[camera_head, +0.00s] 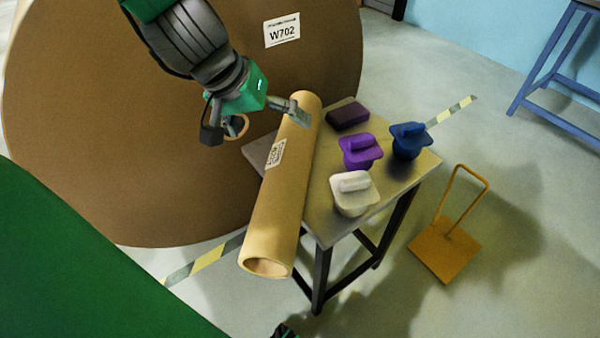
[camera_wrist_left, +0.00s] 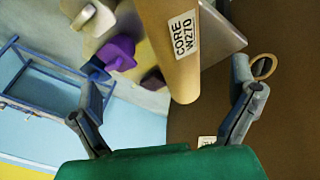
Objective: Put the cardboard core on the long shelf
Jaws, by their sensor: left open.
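The cardboard core (camera_head: 277,200) is a long tan tube with a white label. It lies along the left side of a small table (camera_head: 321,222), its open near end jutting past the edge. In the left wrist view the core (camera_wrist_left: 172,45) reads "CORE W270". My left gripper (camera_head: 256,124) is open at the core's far end, one finger overlapping the tube in the picture. In the left wrist view the gripper (camera_wrist_left: 168,78) has the core's end between its spread fingers in the picture; contact cannot be told. I cannot identify the long shelf for sure.
A huge brown roll (camera_head: 120,150) labelled W702 stands behind the table. The table also holds a purple block (camera_head: 347,115) and purple (camera_head: 359,153), blue (camera_head: 408,142) and white (camera_head: 354,196) handled pieces. A yellow-orange handled plate (camera_head: 444,252) and blue frame (camera_head: 548,80) stand right.

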